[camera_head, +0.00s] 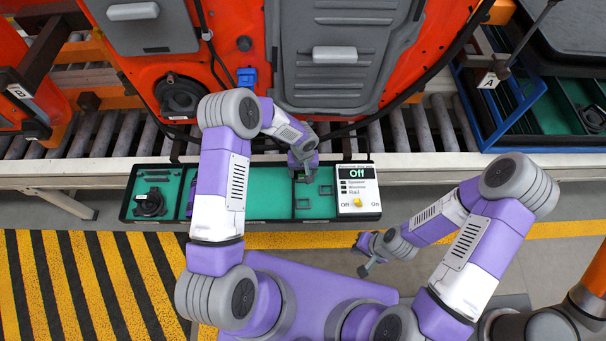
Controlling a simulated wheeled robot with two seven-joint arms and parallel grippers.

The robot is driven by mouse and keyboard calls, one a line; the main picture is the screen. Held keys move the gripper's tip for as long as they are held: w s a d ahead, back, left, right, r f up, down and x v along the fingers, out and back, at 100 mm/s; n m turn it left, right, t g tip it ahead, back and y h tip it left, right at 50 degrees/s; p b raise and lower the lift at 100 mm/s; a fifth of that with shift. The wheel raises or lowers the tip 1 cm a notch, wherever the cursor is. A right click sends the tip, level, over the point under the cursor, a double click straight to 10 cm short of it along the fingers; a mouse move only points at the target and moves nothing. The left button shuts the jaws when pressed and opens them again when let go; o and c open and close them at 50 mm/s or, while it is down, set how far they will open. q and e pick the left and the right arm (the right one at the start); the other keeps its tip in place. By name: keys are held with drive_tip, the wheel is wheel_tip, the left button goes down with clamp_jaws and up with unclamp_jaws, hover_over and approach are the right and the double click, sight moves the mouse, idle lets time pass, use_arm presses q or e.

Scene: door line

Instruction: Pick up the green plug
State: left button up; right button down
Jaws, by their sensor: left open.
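The black tray (250,218) with green-lined compartments stands in front of the conveyor. I cannot make out a green plug for certain; a small one would blend with the green lining or sit under my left gripper. My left gripper (304,176) is open and reaches down over the right part of the tray, hiding part of that compartment. Small dark fittings (326,190) lie beside it. My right gripper (362,258) is in front of the tray, low over the grey floor and away from it; its jaw opening is unclear.
A switch panel (357,188) reading "Off", with a yellow knob, fills the tray's right end. A black round part (150,203) lies at the left end. An orange door (200,60) with a blue connector (247,77) hangs behind. A blue-rimmed bin (488,140) stands right.

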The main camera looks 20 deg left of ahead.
use_arm(q)
clamp_jaws()
idle(0.3)
wheel_tip(320, 180, up, 10)
drive_tip(key=shift+r+p, duration=0.1)
drive_tip(key=shift+p, duration=0.5)
